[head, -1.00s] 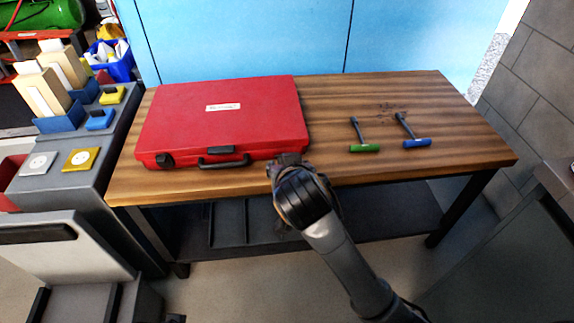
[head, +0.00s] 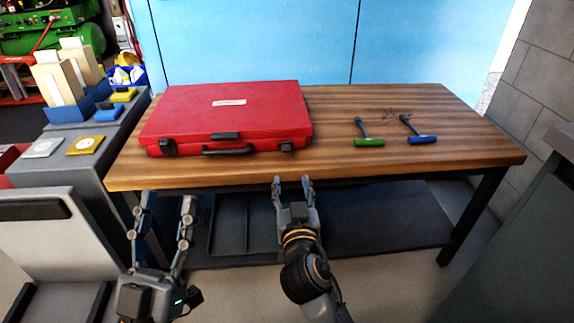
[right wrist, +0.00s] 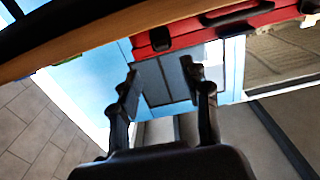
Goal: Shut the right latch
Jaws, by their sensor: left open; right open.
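The red case (head: 250,112) lies on the wooden table with its lid down. Its right latch (head: 286,146) is a small dark piece on the front face, near the right corner; it also shows in the right wrist view (right wrist: 160,38). I cannot tell surely whether it lies flat. The left latch (head: 167,148) is at the other end, with the handle (head: 227,151) between. My right gripper (head: 292,180) is open and empty, in front of the table edge, just below and apart from the right latch. My left gripper (head: 167,201) is open and empty at the lower left.
The wooden table (head: 440,110) carries a green-handled brush (head: 369,142) and a blue-handled brush (head: 421,139) at right. A grey bench (head: 75,165) with small bins stands at left. The table's front edge lies between my grippers and the case.

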